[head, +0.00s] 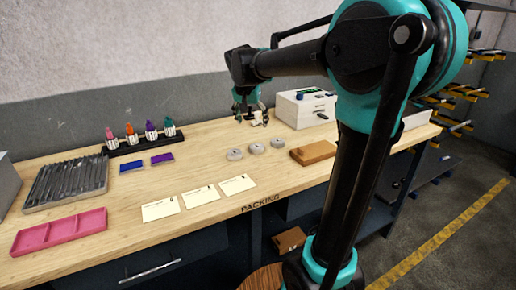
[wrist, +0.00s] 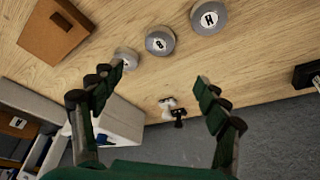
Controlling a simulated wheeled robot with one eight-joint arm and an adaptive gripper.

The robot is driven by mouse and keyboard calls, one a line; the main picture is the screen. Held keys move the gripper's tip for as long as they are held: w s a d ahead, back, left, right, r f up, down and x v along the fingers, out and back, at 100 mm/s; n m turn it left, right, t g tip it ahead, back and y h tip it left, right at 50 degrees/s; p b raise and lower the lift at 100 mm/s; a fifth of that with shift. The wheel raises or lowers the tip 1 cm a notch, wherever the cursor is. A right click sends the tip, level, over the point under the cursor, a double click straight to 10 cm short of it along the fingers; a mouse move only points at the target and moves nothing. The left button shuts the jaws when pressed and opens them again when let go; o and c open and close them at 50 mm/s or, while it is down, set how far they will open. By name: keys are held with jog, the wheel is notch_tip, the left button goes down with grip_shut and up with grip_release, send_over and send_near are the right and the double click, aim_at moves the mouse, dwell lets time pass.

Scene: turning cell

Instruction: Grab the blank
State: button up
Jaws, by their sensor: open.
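Three round grey metal pieces, which look like the blanks, lie in a row on the wooden bench: the left one (head: 235,154), the middle one (head: 257,149) and the right one (head: 278,143). In the wrist view, one (wrist: 208,18) bears a dark letter on a white label, the middle one (wrist: 160,41) is also labelled, and the third (wrist: 125,58) is partly hidden by a finger. My gripper (head: 250,114) hangs above the bench behind the row. In the wrist view my gripper (wrist: 160,84) is open, with nothing between its green fingers.
A white drawer box (head: 303,109) stands right of my gripper. A brown block (head: 313,152) lies right of the row. Small black and white items (wrist: 172,110) sit near the bench's back edge. White cards (head: 160,209), a pink tray (head: 60,232) and a bottle rack (head: 143,141) are farther left.

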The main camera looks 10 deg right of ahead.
send_over(257, 146)
jog(key=s+a, duration=0.1)
jog(key=s, duration=0.1)
jog(key=f, duration=0.7)
jog(key=shift+s+a, duration=0.1)
jog(key=shift+a, duration=0.1)
jog(key=shift+s+x, duration=0.15)
jog(key=shift+x, duration=1.35)
jog(key=shift+s+x, duration=0.15)
jog(key=shift+x, duration=1.35)
jog(key=shift+f, duration=0.15)
jog(key=c, duration=1.3)
